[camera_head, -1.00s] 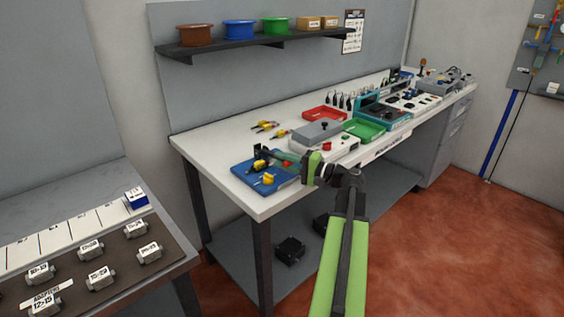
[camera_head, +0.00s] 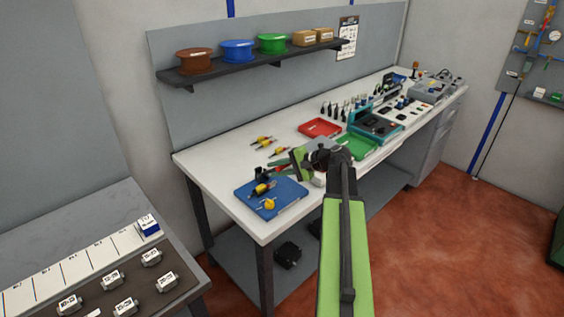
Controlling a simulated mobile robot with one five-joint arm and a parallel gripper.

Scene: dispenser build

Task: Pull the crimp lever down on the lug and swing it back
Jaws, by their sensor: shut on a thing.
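The blue mat (camera_head: 290,203) lies at the near left end of the white bench. A yellow and black piece (camera_head: 261,189) and a round yellow piece (camera_head: 269,204) are on it. A small dark fixture (camera_head: 262,172) stands at the mat's back edge, with the red crimp lever (camera_head: 278,169) beside it. My gripper (camera_head: 279,165) reaches in from the right, its jaws shut on what looks like the lever. My green wrist hides part of the bench behind it. The lug is too small to tell apart.
Yellow-handled tools (camera_head: 263,141) lie behind the mat. A red tray (camera_head: 319,128), a green tray (camera_head: 356,147) and a teal station (camera_head: 378,121) stand further right. A shelf with spools (camera_head: 237,51) hangs above. A grey side table (camera_head: 75,225) stands at the left.

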